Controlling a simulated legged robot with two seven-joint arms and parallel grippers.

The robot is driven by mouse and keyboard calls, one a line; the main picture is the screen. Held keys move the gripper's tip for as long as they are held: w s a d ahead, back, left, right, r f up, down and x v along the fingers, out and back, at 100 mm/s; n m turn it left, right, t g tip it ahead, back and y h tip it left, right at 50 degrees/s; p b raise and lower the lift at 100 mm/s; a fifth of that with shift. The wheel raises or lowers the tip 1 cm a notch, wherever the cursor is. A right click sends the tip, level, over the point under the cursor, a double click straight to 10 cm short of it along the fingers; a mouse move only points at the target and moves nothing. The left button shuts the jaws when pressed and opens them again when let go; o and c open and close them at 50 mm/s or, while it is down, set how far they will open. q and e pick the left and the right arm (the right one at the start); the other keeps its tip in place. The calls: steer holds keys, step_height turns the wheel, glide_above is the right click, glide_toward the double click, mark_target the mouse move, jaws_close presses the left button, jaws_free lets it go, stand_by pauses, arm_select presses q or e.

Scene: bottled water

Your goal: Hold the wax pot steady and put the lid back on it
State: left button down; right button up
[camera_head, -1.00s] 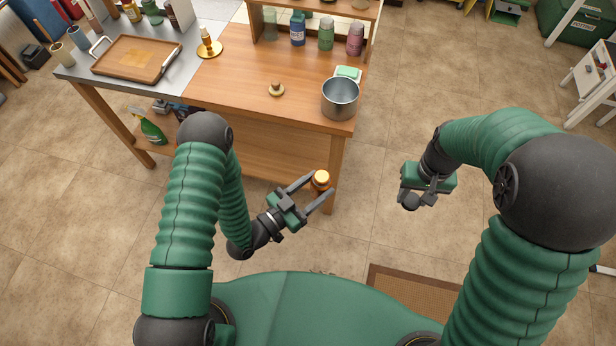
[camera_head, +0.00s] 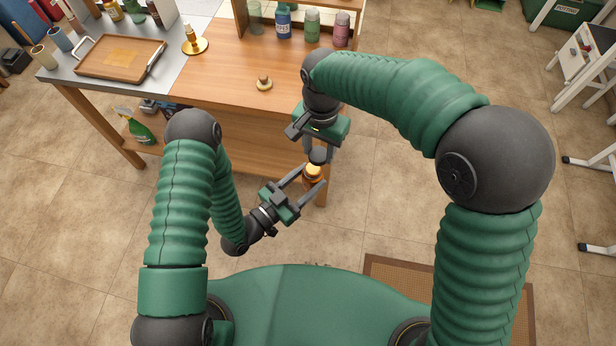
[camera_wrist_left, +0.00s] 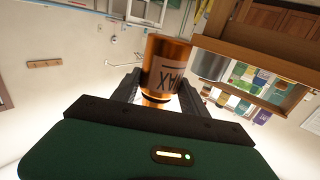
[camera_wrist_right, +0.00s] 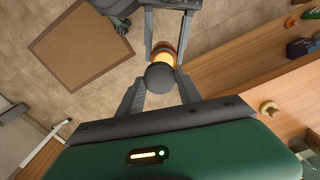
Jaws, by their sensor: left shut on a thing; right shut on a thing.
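The amber wax pot (camera_head: 313,172) is in my left gripper (camera_head: 311,177), whose fingers close on its sides in front of the table. In the left wrist view the wax pot (camera_wrist_left: 166,60) shows part of its label, upside down in the picture. My right gripper (camera_head: 317,152) is shut on the dark round lid (camera_head: 318,156) just over the pot. In the right wrist view the lid (camera_wrist_right: 160,77) sits between the fingertips. It partly covers the pot (camera_wrist_right: 163,53), whose bright upper part shows beyond the lid's edge. I cannot tell how wide the gap is.
The wooden table (camera_head: 235,68) is behind the grippers, with a small knobbed object (camera_head: 264,83) on it. A tray (camera_head: 120,58), a brass stand (camera_head: 193,42) and several bottles stand farther back. My right arm hides the table's right end. Open floor lies on the right.

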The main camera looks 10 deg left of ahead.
mark_target(314, 168)
steer(key=shift+a+r, duration=0.3)
steer(key=shift+a, duration=0.3)
steer(key=shift+d+f, duration=0.1)
steer(key=shift+f, duration=1.95)
steer(key=shift+s, duration=0.1)
steer(key=shift+f, duration=0.8)
steer(key=shift+f+m, duration=0.3)
steer(key=shift+f, duration=0.25)
